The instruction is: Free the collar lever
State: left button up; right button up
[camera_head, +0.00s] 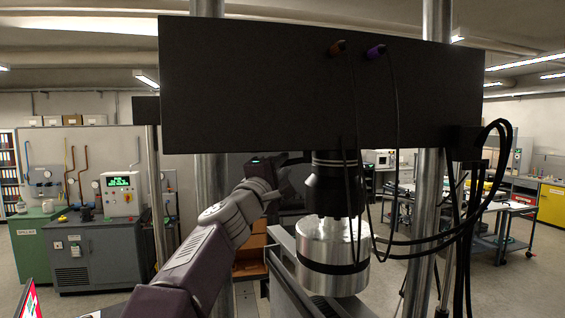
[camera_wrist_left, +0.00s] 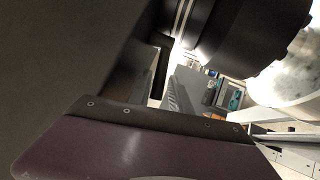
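A black cylindrical collar (camera_head: 335,185) hangs below the dark crossbeam, above a shiny metal cylinder (camera_head: 330,245). In the left wrist view the black body (camera_wrist_left: 235,35) and the pale metal cylinder (camera_wrist_left: 292,75) show at upper right. My left gripper (camera_head: 270,166) is at the end of the left arm, left of the collar and under the beam. A thin dark bar (camera_head: 298,160) lies between it and the collar; I cannot tell whether it is the lever or a finger. My wrist's purple housing fills the lower left wrist view, and the fingertips cannot be made out. My right gripper is not in view.
The wide dark crossbeam (camera_head: 300,85) is close above my left gripper. Steel columns (camera_head: 433,215) stand beside the cylinder. Black cables (camera_head: 470,210) loop at the right. A grey cabinet (camera_head: 95,255) and a trolley (camera_head: 500,240) stand in the background.

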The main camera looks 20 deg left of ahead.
pick_arm(q)
jog(key=shift+s+a, duration=0.15)
jog(key=shift+s, duration=0.1)
grip_shut()
jog(key=shift+r, duration=0.1)
dwell(1.0)
